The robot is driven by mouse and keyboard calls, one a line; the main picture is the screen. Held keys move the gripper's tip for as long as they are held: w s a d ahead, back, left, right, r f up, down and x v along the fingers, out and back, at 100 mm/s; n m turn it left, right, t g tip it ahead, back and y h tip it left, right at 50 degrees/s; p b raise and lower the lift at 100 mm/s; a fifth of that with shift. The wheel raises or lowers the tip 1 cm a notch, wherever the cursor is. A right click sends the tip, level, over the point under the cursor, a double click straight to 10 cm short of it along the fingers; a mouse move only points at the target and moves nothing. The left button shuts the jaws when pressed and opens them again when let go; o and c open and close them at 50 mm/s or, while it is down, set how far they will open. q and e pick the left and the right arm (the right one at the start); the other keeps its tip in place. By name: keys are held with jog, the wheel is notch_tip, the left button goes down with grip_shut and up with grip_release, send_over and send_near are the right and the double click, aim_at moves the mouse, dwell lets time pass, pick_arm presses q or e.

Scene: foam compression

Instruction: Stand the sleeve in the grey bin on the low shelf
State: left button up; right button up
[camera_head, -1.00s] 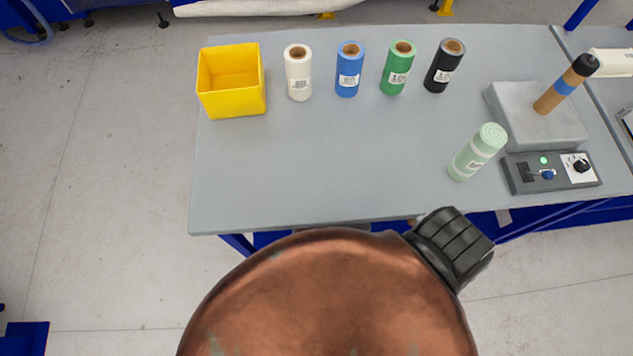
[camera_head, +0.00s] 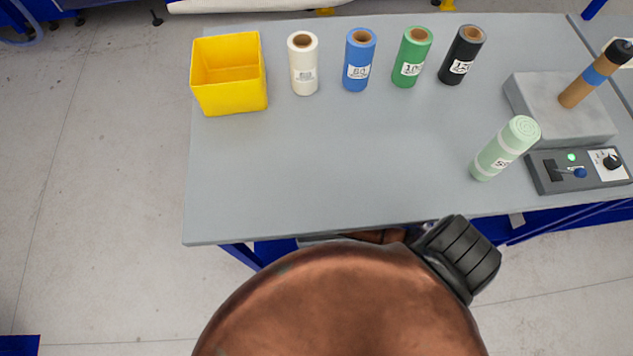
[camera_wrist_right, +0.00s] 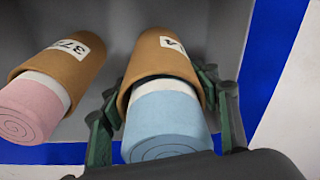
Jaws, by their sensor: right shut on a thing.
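In the right wrist view my right gripper (camera_wrist_right: 160,88) is shut on a tan sleeve (camera_wrist_right: 163,64) with a printed label, its green fingers on either side. A light blue foam roll (camera_wrist_right: 165,118) sticks out of the sleeve's near end. A grey surface (camera_wrist_right: 112,20), seemingly the grey bin, lies behind it; whether the sleeve touches it I cannot tell. A second tan sleeve (camera_wrist_right: 62,58) with a pink foam roll (camera_wrist_right: 30,108) is to the left, apart from the held one. My left gripper is not in view.
In the head view a grey table (camera_head: 300,180) holds a yellow bin (camera_head: 230,98), a row of white, blue, green and black rolls, a light green roll (camera_head: 503,150), a grey block (camera_head: 540,105) and a control box (camera_head: 590,172). A blue edge (camera_wrist_right: 268,60) borders the grey surface.

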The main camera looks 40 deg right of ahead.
jog(key=shift+f, duration=0.1)
jog(key=shift+f, duration=0.35)
jog(key=shift+f, duration=0.2)
jog(key=o, duration=1.6)
